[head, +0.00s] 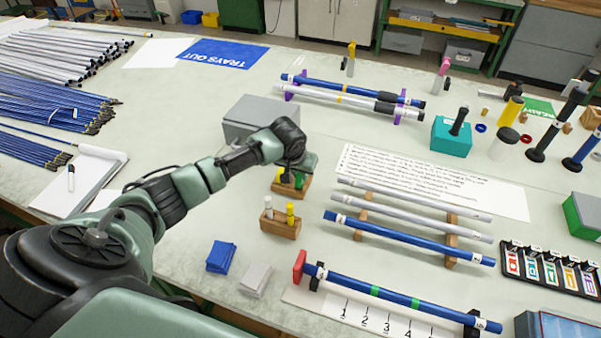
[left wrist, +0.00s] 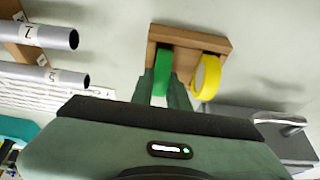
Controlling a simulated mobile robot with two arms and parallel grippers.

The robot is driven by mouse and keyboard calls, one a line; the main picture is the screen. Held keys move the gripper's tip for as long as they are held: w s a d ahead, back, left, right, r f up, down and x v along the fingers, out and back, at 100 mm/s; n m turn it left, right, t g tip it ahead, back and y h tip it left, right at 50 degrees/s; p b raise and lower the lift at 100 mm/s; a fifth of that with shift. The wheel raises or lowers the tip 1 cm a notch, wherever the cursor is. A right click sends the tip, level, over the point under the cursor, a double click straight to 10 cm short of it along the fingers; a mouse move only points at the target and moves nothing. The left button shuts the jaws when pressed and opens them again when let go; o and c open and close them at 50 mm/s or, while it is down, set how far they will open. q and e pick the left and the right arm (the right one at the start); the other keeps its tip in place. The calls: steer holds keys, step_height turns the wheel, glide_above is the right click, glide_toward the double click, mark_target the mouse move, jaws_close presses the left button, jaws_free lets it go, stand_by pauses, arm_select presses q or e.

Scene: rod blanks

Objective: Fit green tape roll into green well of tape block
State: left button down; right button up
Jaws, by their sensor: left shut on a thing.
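The tape block (head: 278,188) is a small wooden block in the middle of the bench. It also shows in the left wrist view (left wrist: 191,36). The green tape roll (left wrist: 162,70) stands on edge at the block's left well in that view. It is partly hidden by my fingers, and I cannot tell how deep it sits. A yellow tape roll (left wrist: 207,78) stands on edge in the block beside it. My left gripper (left wrist: 164,92) is shut on the green roll, directly over the block. In the head view, my left gripper (head: 292,175) largely covers the block. My right gripper is not in view.
A grey box (head: 247,118) stands just behind the tape block. A second wooden block (head: 278,229) with a white and a yellow piece stands in front. A rack with grey and blue rods (head: 400,236) lies to the right. Bare bench is to the left.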

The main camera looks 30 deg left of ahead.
arm_select(q)
steer(key=shift+f, duration=0.1)
steer(key=shift+f, duration=0.2)
steer(key=c, duration=1.4)
jaws_free()
steer(key=shift+o, duration=0.2)
steer(key=shift+r, duration=0.1)
steer(key=v, duration=1.2)
steer(key=shift+r+b, duration=0.15)
steer(key=shift+b, duration=0.25)
